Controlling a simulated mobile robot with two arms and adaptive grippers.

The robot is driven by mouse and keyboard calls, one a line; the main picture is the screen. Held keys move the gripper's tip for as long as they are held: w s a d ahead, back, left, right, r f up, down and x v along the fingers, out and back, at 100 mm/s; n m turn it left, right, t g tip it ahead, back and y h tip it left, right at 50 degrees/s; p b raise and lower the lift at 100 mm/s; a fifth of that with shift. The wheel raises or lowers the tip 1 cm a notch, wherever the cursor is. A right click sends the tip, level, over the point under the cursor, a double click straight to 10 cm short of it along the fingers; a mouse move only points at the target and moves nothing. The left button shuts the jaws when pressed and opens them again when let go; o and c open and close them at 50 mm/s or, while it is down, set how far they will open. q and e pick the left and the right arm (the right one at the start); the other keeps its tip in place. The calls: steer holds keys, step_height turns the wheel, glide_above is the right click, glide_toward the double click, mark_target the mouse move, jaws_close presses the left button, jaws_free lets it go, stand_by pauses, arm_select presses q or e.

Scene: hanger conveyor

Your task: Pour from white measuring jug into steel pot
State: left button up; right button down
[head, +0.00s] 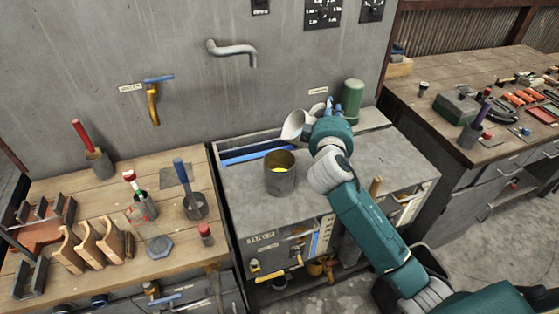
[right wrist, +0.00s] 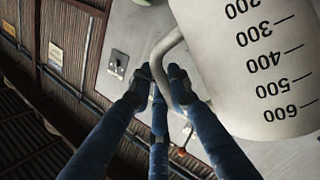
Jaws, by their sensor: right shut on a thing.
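The white measuring jug (head: 294,126) is tilted, with its mouth toward the left, above and behind the steel pot (head: 281,182). My right gripper (head: 328,112) is shut on the jug's handle (right wrist: 163,52). In the right wrist view the jug (right wrist: 245,85) shows dark volume marks, and the blue fingers (right wrist: 160,88) close around the handle. The pot stands upright on the grey counter, with something yellow inside. No stream between jug and pot can be made out. My left gripper is not in view.
A green cylinder (head: 352,101) stands behind my right gripper. A grey spout (head: 231,50) juts from the wall above. The left wooden bench (head: 110,262) holds tools and holders. The right bench (head: 440,75) is cluttered.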

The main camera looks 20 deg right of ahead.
steer(key=shift+a, duration=0.1)
steer(key=shift+a+r+n+t+b, duration=0.3)
steer(key=shift+n+b, duration=0.1)
steer(key=shift+n, duration=0.1)
steer(key=shift+a+f, duration=0.1)
stand_by(0.4)
steer(key=shift+a+n+h+b, duration=0.35)
steer(key=shift+n+h+b, duration=0.05)
steer(key=shift+n+b, duration=0.1)
steer(key=shift+a+n+t+b, duration=0.4)
steer(key=shift+a+n+b, duration=0.1)
steer(key=shift+n, duration=0.1)
stand_by(0.5)
